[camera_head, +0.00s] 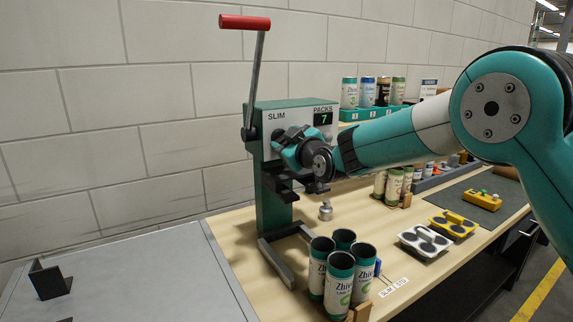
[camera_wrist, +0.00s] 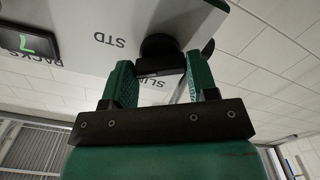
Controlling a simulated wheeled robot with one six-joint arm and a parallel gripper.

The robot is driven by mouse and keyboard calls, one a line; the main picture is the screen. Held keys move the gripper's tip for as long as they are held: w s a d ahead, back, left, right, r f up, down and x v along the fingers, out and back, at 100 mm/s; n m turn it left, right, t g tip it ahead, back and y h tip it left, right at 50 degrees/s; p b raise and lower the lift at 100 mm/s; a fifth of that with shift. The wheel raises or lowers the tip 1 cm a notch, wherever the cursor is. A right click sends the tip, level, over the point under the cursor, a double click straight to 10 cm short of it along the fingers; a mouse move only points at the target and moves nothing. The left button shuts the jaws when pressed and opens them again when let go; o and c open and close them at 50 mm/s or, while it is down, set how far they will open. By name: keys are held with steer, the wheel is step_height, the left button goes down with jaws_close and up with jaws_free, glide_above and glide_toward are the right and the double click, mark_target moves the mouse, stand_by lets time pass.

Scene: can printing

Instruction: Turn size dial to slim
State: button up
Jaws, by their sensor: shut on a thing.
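The size dial (camera_wrist: 158,45) is a round black knob on the light front panel of the green press (camera_head: 272,206). In the wrist view the panel is upside down, with "STD" (camera_wrist: 110,40) to the dial's left and "SLIM" (camera_wrist: 158,83) seen between the fingers. My gripper (camera_wrist: 160,66) has one green finger on each side of the dial and is shut on it. In the head view my gripper (camera_head: 283,147) is against the press front and hides most of the dial. Which way the dial points cannot be told.
The press has a red-handled lever (camera_head: 245,22) and a "PACKS 7" display (camera_head: 323,118). Several cans (camera_head: 340,278) stand in front on the wooden table (camera_head: 225,232). A small metal weight-like piece (camera_head: 325,211), a white tray (camera_head: 424,240) and yellow blocks (camera_head: 482,201) are to the right.

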steer(key=n+b, duration=1.1)
steer(key=b, duration=0.1)
steer(key=shift+b, duration=0.4)
steer(key=shift+n, duration=0.4)
steer(key=o, duration=0.9)
steer(key=shift+o, duration=0.2)
steer(key=shift+s+d, duration=0.1)
steer(key=shift+s, duration=0.05)
steer(key=b+v, duration=0.5)
steer(key=v, duration=1.2)
